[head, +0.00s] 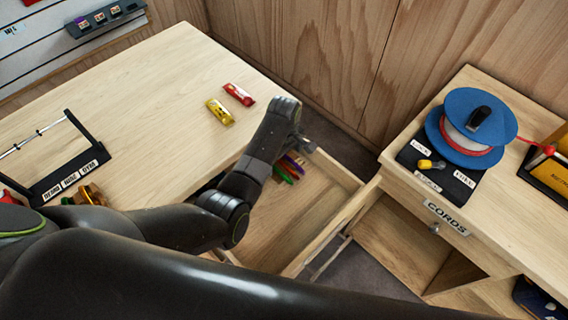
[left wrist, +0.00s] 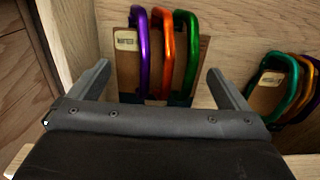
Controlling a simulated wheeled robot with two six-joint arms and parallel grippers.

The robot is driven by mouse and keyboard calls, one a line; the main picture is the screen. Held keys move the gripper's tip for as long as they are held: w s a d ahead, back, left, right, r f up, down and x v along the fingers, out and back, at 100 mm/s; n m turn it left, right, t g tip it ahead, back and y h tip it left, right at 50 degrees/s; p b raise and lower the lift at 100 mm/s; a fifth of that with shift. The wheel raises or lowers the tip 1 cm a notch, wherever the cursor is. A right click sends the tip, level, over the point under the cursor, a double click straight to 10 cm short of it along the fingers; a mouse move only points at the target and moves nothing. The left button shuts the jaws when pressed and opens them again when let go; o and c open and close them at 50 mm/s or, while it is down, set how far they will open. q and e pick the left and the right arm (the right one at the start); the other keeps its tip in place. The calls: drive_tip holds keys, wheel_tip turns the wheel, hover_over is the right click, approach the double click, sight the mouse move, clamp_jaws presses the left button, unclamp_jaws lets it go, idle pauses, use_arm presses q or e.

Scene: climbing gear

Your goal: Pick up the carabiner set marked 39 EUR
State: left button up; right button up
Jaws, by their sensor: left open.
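A carabiner set with purple, orange and green carabiners on a brown card (left wrist: 126,72) stands in the open drawer, straight ahead of my left wrist. Its small price tag is too blurred to read. My left gripper (left wrist: 158,72) is open, with one finger on each side of this set. A second carabiner set (left wrist: 268,90), green, orange and purple, is to the right, outside the fingers; its tag is also unreadable. In the head view the carabiners (head: 289,168) show beside my left gripper (head: 304,146), which partly hides them. My right gripper is not in view.
The open wooden drawer (head: 328,233) has walls close around the sets. A red packet (head: 239,94) and a yellow packet (head: 220,112) lie on the counter (head: 150,90). A blue cord reel (head: 470,125) stands on the right cabinet, marked CORDS. The drawer's near part is empty.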

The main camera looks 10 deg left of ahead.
use_arm(q)
drive_tip(key=shift+f, duration=0.55)
drive_tip(key=shift+f, duration=0.2)
drive_tip(key=shift+c, duration=0.2)
drive_tip(key=c, duration=1.1)
drive_tip(key=shift+r, duration=0.1)
